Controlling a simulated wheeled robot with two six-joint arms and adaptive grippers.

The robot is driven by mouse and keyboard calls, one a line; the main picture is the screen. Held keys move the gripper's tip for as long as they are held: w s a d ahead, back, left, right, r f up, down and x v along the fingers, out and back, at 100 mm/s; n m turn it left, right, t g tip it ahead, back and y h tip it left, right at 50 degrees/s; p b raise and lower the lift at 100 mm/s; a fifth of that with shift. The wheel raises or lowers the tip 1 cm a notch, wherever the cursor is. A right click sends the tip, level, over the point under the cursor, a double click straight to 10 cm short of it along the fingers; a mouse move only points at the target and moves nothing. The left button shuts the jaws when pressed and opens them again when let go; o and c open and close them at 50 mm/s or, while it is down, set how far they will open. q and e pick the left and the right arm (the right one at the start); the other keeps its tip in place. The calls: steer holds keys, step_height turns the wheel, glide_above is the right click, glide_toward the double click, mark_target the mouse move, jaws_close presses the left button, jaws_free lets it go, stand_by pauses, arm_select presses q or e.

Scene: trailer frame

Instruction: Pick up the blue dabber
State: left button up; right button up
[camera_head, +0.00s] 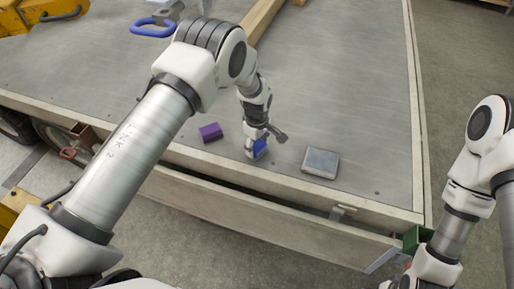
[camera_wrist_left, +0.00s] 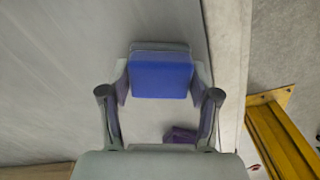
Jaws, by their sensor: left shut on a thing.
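The blue dabber (camera_head: 260,147) is at the trailer bed's front edge, partly hidden by my left gripper (camera_head: 256,151). The gripper points down and is shut on it. In the left wrist view, the dabber (camera_wrist_left: 161,80) shows its blue face with a grey part behind it, and one finger of the left gripper (camera_wrist_left: 162,88) is against each side. I cannot tell whether the dabber touches the bed. My right arm is at the right edge of the head view, and its gripper is out of view.
A purple block (camera_head: 210,132) lies left of the gripper, and a grey box (camera_head: 320,163) lies to its right. A wooden beam (camera_head: 262,20) and a blue-handled thing (camera_head: 153,27) are farther back. The trailer bed (camera_head: 345,85) is mostly clear between them.

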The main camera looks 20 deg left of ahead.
mark_target(257, 147)
arm_select(q)
steer(key=shift+r+p, duration=0.45)
steer(key=shift+r, duration=0.05)
steer(key=r+p, duration=0.1)
steer(key=s+r+p, duration=0.1)
steer(key=r, duration=0.1)
steer(key=shift+d, duration=0.2)
steer(key=s+d+p, duration=0.2)
steer(key=s+p, duration=0.4)
steer(key=p, duration=0.1)
steer(key=s+d+p, duration=0.3)
steer(key=s+p, duration=0.4)
steer(key=p, duration=0.1)
steer(key=shift+s+d+r, duration=0.25)
steer(key=shift+r, duration=0.15)
